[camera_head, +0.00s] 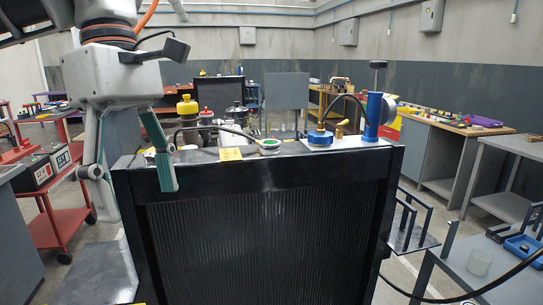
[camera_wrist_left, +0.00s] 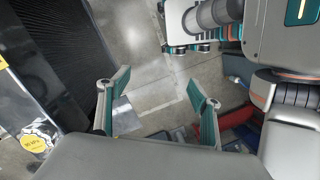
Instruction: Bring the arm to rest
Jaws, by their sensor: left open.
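My left arm (camera_head: 112,70) comes in from the upper left in the head view. Its gripper (camera_head: 130,182) hangs fingers down in front of the left end of a large black radiator (camera_head: 265,235). The two green-tipped fingers are wide apart with nothing between them. In the left wrist view the open gripper (camera_wrist_left: 158,88) shows bare grey floor (camera_wrist_left: 150,60) between its fingers, with the radiator's dark fins (camera_wrist_left: 65,45) to the left.
A red cart (camera_head: 55,225) stands at the left.

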